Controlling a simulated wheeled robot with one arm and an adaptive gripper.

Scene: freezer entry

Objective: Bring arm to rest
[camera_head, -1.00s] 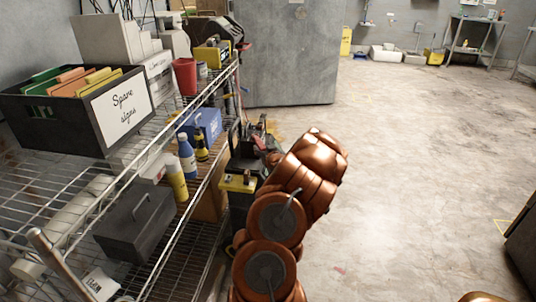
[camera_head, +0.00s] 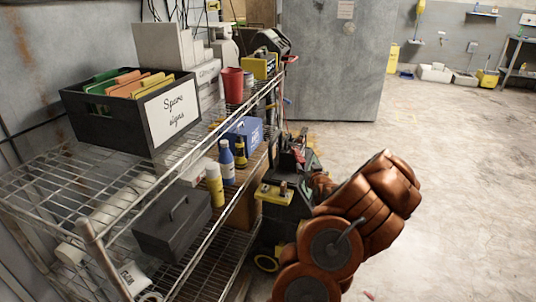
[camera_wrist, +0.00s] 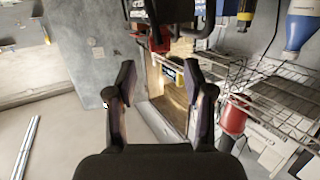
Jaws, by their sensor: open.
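My copper arm (camera_head: 365,215) is bent up in front of the shelf's right end in the head view. My gripper (camera_wrist: 158,80) shows in the wrist view with its two dark fingers spread apart and nothing between them. Behind the gap are a grey wall surface and a brown panel. In the head view I cannot make out the gripper.
A wire shelf (camera_head: 90,229) on the left holds a black box of signs (camera_head: 115,125), a red cup (camera_head: 232,84), bottles and a dark toolbox (camera_head: 172,228). A wheeled machine (camera_head: 285,200) stands close beside my arm. Floor on the right (camera_head: 460,150) is clear.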

